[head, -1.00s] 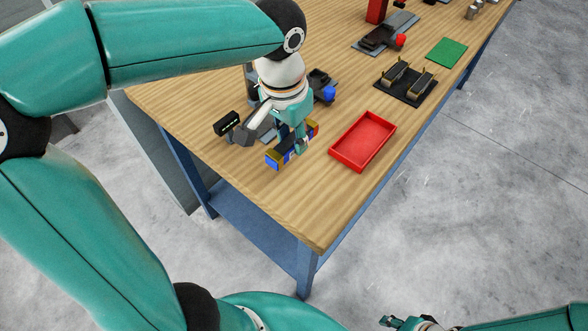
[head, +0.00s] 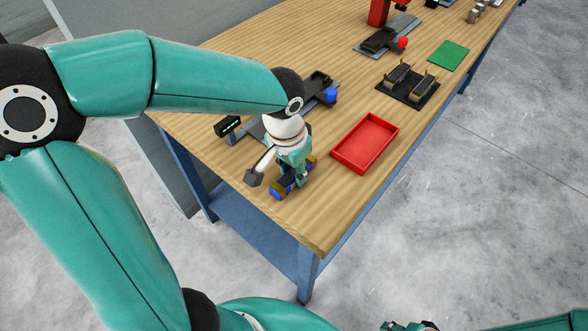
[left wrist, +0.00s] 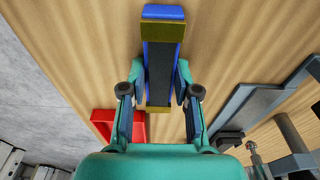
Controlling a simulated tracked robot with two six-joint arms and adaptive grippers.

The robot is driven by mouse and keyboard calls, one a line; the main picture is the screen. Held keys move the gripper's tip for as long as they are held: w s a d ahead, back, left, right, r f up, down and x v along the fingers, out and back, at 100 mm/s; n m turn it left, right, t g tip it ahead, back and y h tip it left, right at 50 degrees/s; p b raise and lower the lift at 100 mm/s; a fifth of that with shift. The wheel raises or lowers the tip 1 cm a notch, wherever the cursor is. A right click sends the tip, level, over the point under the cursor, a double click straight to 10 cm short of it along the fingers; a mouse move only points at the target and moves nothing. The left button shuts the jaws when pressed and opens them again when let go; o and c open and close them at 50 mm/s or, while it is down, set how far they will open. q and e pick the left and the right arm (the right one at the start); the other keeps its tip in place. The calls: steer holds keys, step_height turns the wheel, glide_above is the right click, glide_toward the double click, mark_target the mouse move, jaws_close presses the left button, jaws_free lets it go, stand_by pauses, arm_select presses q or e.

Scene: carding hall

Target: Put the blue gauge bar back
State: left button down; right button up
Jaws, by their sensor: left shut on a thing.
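The blue gauge bar has blue ends, gold bands and a dark middle; one end (head: 276,192) shows in the head view, near the table's near left part. My left gripper (head: 293,182) is shut around its middle and partly hides it. In the left wrist view the bar (left wrist: 163,55) runs lengthwise away between the two fingers of the gripper (left wrist: 160,80). I cannot tell whether the bar touches the table. My right gripper (head: 400,326) shows only in part at the bottom edge of the head view; its jaws are unclear.
An empty red tray (head: 340,157) lies right of the bar. Behind it are a black plate with two brass-coloured uprights (head: 407,100) and a green mat (head: 449,55). A fixture with a blue knob (head: 331,95) and a small black display (head: 228,127) are beside my left arm.

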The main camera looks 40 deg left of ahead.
mark_target(288, 176)
arm_select(q)
steer(key=shift+f, duration=0.15)
steer(key=c, duration=0.8)
jaws_free()
steer(key=shift+c, duration=0.2)
steer(key=shift+r, duration=0.35)
step_height(288, 176, up, 12)
steer(key=s+p, duration=0.1)
steer(key=shift+s+f, duration=0.2)
steer(key=shift+r+p, duration=0.1)
steer(key=shift+p, duration=0.25)
